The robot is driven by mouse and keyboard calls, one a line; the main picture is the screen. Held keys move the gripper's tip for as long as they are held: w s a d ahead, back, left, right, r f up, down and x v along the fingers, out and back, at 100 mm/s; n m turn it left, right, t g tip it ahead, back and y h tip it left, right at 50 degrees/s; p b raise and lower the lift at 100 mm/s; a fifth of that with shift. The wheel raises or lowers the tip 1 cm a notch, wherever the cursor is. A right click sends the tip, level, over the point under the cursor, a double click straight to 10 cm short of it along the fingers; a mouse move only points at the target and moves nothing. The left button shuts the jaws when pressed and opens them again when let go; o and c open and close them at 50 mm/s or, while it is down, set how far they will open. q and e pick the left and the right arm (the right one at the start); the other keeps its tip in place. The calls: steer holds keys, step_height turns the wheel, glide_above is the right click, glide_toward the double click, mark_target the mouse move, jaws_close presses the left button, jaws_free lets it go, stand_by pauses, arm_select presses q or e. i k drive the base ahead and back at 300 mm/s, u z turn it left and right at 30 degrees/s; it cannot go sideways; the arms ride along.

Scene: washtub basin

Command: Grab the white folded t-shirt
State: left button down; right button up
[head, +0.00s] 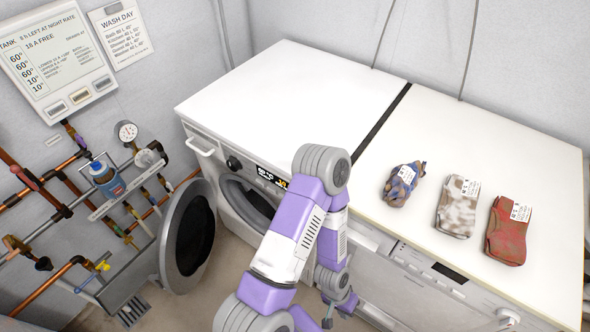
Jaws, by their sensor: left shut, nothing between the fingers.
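A folded cloth item (458,206), white with brownish mottling and a paper label, lies on the right-hand white machine top, between a blue-brown bundle and a red one. It is the palest of the three; I cannot tell for sure that it is a t-shirt. My left gripper (340,312) is low in front of the machines, below the top surface and well to the left of the cloth. It is small and partly hidden by my arm, shut and empty. My right gripper is out of view.
A blue-brown bundle (403,184) and a red folded cloth (508,230) flank the pale one. The left machine top (290,90) is clear.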

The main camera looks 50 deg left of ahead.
mark_target(455, 216)
steer(key=z, duration=0.05)
steer(key=k, duration=0.85)
steer(key=u, duration=1.45)
steer(key=i, duration=0.5)
